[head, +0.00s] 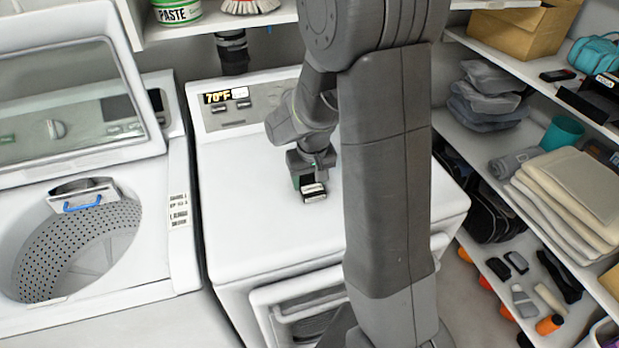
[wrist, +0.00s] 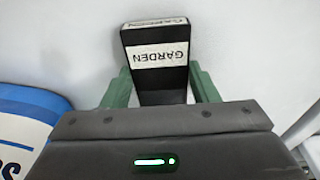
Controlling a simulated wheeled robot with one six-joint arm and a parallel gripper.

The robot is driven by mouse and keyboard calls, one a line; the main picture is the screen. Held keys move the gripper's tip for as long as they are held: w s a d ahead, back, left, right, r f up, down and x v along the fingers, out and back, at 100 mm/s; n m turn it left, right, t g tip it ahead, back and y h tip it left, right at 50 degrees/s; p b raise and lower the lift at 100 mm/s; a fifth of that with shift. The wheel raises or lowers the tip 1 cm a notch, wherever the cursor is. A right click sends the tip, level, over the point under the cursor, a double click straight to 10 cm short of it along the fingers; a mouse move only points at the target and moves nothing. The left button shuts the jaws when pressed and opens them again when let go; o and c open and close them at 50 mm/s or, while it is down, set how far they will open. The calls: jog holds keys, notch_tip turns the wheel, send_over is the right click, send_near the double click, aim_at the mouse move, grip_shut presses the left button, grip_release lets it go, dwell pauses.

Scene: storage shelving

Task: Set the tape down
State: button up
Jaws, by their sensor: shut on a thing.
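The tape is a black, box-shaped cassette with white labels reading "GARDEN". It shows in the wrist view (wrist: 160,80), between the green fingers of my gripper (wrist: 160,92), which is shut on it. In the head view the tape (head: 314,193) hangs at the end of my gripper (head: 308,178), over the white top of the dryer (head: 250,225). I cannot tell whether the tape touches that top. My arm hides part of the dryer's right side.
An open washer (head: 185,245) stands to the left. The dryer's control panel (head: 235,105) is behind my gripper. Shelves with folded towels (head: 575,190) are at the right. A blue and white item (wrist: 25,120) lies at the wrist view's left. The dryer's front-left top is clear.

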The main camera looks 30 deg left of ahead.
jog(key=o, duration=0.6)
jog(key=shift+f, duration=0.15)
jog(key=o, duration=0.4)
jog(key=shift+o, duration=0.2)
